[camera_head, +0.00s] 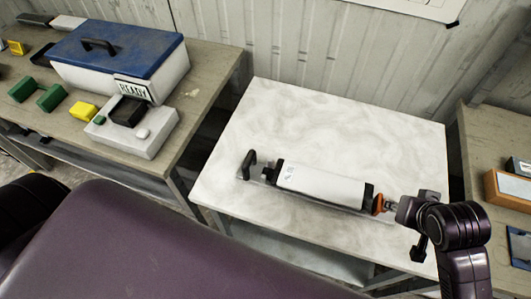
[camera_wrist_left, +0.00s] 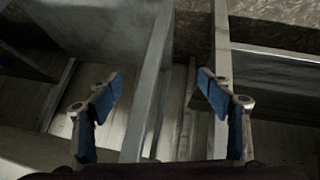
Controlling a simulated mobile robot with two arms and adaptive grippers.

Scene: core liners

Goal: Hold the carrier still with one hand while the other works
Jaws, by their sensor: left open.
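The carrier (camera_head: 270,175) lies on the pale marbled table, with a black upright handle (camera_head: 248,164) at its left end. A white core liner (camera_head: 318,186) with a small printed label lies along it between dark end pieces. An orange part (camera_head: 377,204) shows at its right end. My right gripper (camera_head: 388,206) comes in from the right and is at this orange end; its fingers are too small to tell whether they grip. My left gripper (camera_wrist_left: 160,82), seen in the left wrist view, is open with blue finger pads and nothing between them. It is out of sight in the head view.
The marbled table (camera_head: 330,120) is clear behind the carrier. On the left bench stand a white box with a blue lid (camera_head: 115,50), a device marked READY (camera_head: 130,120) and green and yellow pieces (camera_head: 52,97). An orange-sided box (camera_head: 508,190) is on the right bench.

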